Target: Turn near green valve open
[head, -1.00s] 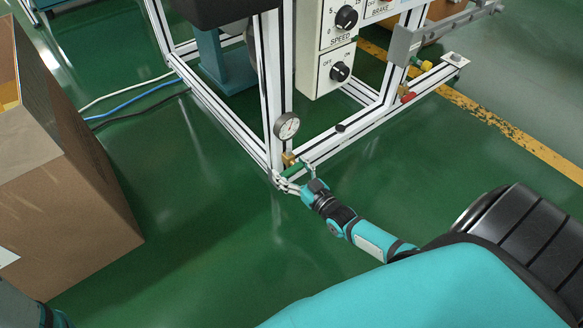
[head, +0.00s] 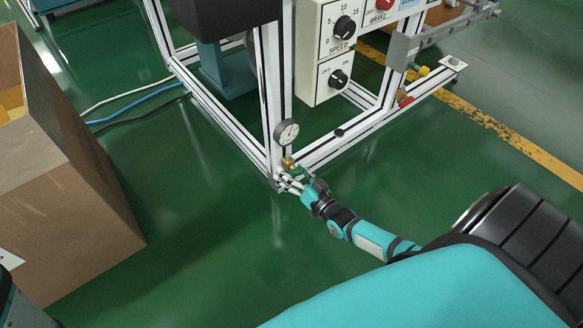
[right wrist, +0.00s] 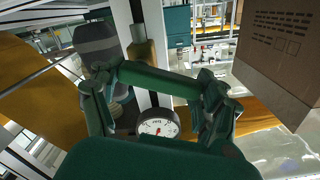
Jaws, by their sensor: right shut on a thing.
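The near green valve (head: 288,163) sits low at the front corner of the aluminium frame, just below a round gauge. Its brass body shows in the head view; its green handle is mostly hidden by my gripper there. In the right wrist view the green handle (right wrist: 160,81) runs as a bar between the two fingers. My right gripper (head: 292,181) is at the valve, shut on the handle, with a finger at each side of it. My left gripper is not in view.
The round gauge (head: 286,132) stands close above the valve, and the frame post (head: 270,100) rises beside it. A red-handled valve (head: 405,101) and a yellow one (head: 424,71) are farther right. A cardboard box (head: 70,190) stands at left. Green floor between is clear.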

